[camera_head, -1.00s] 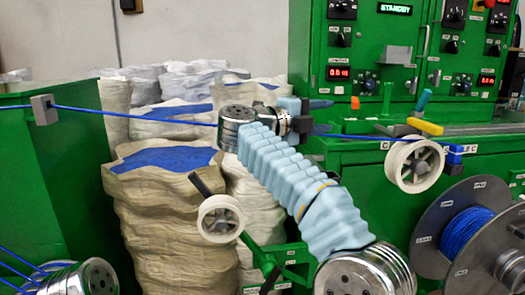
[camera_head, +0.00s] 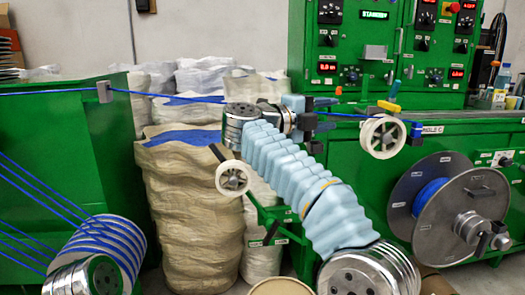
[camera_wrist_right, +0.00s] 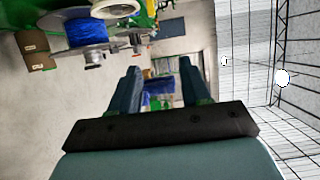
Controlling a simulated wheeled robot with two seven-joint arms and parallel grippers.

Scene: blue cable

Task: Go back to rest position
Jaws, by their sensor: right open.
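My right gripper (camera_head: 318,116) is in the middle of the head view, at the end of my light-blue sleeved arm. In the right wrist view its two blue fingers (camera_wrist_right: 158,88) are apart, with nothing between them. The blue cable (camera_head: 165,95) runs from the green cabinet on the left, passes behind my arm and shows again to the right, by a white pulley (camera_head: 383,136). I cannot tell the gap in depth between gripper and cable. My left gripper is not in view.
Sacks with blue tops (camera_head: 190,215) stand behind my arm. A green machine (camera_head: 385,55) with dials and red displays stands at the back right. A grey reel (camera_head: 435,205) of blue cable is at the right, and a smaller white pulley (camera_head: 233,178) is left of my arm.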

